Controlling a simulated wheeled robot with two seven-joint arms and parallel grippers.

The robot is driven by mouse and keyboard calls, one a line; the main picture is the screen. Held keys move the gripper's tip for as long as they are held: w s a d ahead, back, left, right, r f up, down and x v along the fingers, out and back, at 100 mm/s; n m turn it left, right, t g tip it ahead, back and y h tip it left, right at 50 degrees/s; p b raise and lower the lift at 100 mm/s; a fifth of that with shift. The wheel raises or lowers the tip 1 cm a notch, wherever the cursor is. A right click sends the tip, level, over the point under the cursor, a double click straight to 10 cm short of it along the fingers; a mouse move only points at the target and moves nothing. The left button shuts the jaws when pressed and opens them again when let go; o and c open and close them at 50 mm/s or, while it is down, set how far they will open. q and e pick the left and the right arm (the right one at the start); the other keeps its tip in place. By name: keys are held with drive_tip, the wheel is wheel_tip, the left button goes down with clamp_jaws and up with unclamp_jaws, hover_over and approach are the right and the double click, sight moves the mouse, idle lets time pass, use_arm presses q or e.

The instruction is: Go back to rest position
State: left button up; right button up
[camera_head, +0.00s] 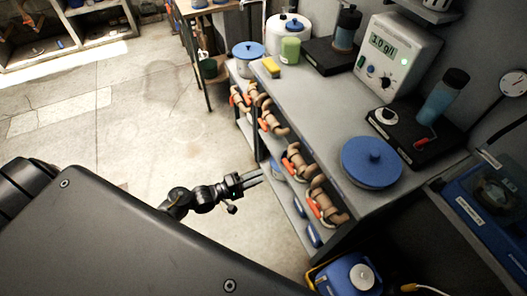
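My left gripper (260,177) is in the middle of the head view, left of the shelf unit. Its two thin fingers point right with a gap between them, and nothing shows between them. It hangs over the pale floor, close to the shelf's open side in the picture; its distance from the shelf is hard to judge. My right gripper is not in view.
A grey bench (315,125) at the right holds a blue lid (372,162), a yellow sponge (271,67), a green container (290,51) and a white control box (397,55). Brown pipe pieces (323,198) lie on its shelf. The floor (150,100) at the left is mostly clear.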

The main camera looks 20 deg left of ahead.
use_arm(q)
drive_tip(key=s+a+f+m+g+y, duration=0.3)
drive_tip(key=s+f+m+y, duration=0.15)
drive_tip(key=f, duration=0.75)
drive_tip(key=s+a+f+m+g+y, duration=0.35)
drive_tip(key=s+f+m, duration=0.2)
drive_tip(key=f, duration=0.65)
drive_tip(key=s+f+m+g+y, duration=0.1)
drive_tip(key=s+f+g, duration=0.2)
drive_tip(key=s, duration=1.1)
drive_tip(key=s+d+f+m+g+y, duration=0.1)
drive_tip(key=s+f+g+y, duration=0.1)
drive_tip(key=s+f, duration=0.6)
drive_tip(key=s+g, duration=0.1)
drive_tip(key=s, duration=0.5)
drive_tip(key=shift+s+d+f+m+y, duration=0.25)
drive_tip(key=shift+m+y, duration=0.05)
drive_tip(key=shift+w, duration=0.1)
